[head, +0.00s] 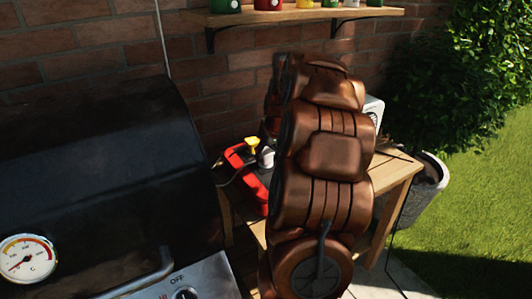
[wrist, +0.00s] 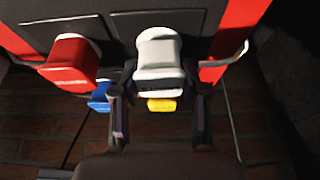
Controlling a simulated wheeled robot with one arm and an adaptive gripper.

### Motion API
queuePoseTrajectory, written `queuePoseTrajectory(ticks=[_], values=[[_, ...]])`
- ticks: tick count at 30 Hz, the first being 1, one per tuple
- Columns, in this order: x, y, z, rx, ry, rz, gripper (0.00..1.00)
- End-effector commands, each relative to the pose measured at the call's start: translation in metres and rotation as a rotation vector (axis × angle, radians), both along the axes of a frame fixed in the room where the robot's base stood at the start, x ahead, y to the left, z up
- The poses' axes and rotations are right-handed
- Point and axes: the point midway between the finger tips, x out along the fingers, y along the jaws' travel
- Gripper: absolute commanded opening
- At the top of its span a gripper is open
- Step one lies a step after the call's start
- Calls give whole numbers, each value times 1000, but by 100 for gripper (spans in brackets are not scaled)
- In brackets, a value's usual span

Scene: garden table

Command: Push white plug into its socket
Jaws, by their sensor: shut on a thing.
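The white plug (wrist: 160,52) is between the two fingers of my gripper (wrist: 160,92) in the wrist view, and the gripper is shut on it. The plug's far end is against or close to the black panel of the red-and-black socket board (wrist: 60,22). I cannot tell how deep it sits, and the socket under it is hidden. The white plug (head: 266,157) and the red edge of the board (head: 238,158) also show in the head view, left of my arm.
A red plug (wrist: 70,62), a blue plug (wrist: 101,97) and a yellow plug (wrist: 161,105) are close to my fingers. A dark grill (head: 100,150) stands left of the wooden table (head: 397,170). A shelf (head: 300,15) with several colourful pots hangs above.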

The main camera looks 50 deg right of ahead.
Motion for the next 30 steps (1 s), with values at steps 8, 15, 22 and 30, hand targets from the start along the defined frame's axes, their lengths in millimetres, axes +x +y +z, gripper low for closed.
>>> queuePoseTrajectory(ticks=[8,15,22,30], values=[[0,0,-5,0,0,0,13],[0,0,-9,0,0,0,13],[0,0,-11,-1,0,0,49],[0,0,-11,0,0,0,73]])
